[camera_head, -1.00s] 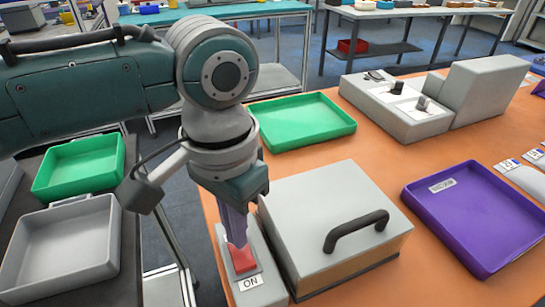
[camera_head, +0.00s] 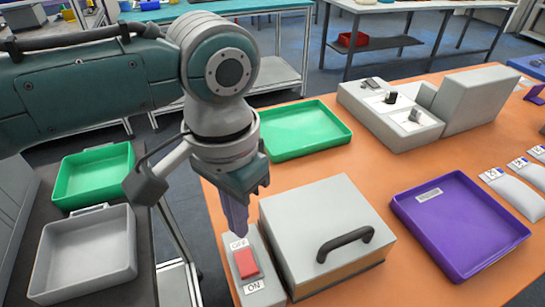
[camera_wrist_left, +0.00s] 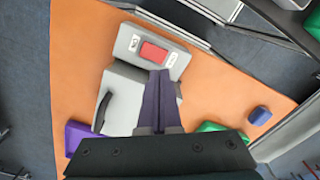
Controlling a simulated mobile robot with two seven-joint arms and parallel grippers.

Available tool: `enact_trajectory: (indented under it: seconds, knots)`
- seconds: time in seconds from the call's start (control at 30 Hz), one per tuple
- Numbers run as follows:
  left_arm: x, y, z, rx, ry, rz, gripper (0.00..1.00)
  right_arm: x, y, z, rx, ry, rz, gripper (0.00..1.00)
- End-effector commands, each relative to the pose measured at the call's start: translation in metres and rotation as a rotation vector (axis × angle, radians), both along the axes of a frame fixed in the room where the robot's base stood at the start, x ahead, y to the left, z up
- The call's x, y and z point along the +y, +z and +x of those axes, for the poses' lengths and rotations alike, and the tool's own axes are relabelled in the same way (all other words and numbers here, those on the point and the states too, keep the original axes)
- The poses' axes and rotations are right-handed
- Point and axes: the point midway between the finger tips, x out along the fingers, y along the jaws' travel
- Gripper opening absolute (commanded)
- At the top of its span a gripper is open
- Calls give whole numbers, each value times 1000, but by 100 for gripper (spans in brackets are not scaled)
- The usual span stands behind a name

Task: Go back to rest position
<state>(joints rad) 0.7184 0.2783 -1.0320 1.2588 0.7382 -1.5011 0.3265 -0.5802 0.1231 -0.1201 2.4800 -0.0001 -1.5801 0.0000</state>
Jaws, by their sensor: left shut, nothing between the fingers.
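My left gripper (camera_head: 240,231) is shut and empty. It points down above the far end of the switch box, near the OFF label, apart from the red rocker switch (camera_head: 246,264). The switch sits on a grey box (camera_head: 268,290) with OFF at its far end and ON at its near end. In the left wrist view the shut purple fingers (camera_wrist_left: 160,130) reach toward the red switch (camera_wrist_left: 153,52). My right gripper is not in view.
A grey lidded box (camera_head: 320,215) with a black handle stands right of the switch box. A purple tray (camera_head: 470,262), a green tray (camera_head: 300,140) and a grey machine (camera_head: 400,130) share the orange table. Green (camera_head: 95,172) and grey trays (camera_head: 85,270) lie at left.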

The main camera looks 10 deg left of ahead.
Motion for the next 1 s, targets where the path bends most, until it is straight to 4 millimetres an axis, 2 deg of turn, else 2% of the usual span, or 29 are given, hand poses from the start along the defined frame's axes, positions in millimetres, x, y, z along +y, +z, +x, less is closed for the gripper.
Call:
enact_trajectory:
  seconds: [0.23, 0.3, 0.37, 0.5, 0.6, 0.67, 0.77, 1.0]
  knots:
    - [-1, -1, -1, 1, -2, -2, 0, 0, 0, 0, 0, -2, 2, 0]
    - [-6, -2, -6, 2, -13, -17, 0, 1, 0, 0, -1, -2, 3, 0]
    - [-17, -5, -16, 3, -35, -49, 0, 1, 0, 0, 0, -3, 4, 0]
    - [-51, -8, -54, -23, -81, -177, 0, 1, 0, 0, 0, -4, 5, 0]
    - [-61, -1, -79, -78, -63, -264, 0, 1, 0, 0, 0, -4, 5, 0]
    - [-57, 5, -90, -115, -30, -292, 0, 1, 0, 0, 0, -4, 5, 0]
    - [-37, 13, -105, -174, 42, -294, 0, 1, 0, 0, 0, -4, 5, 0]
    - [30, 30, -137, -264, 197, -188, 0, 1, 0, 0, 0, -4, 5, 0]
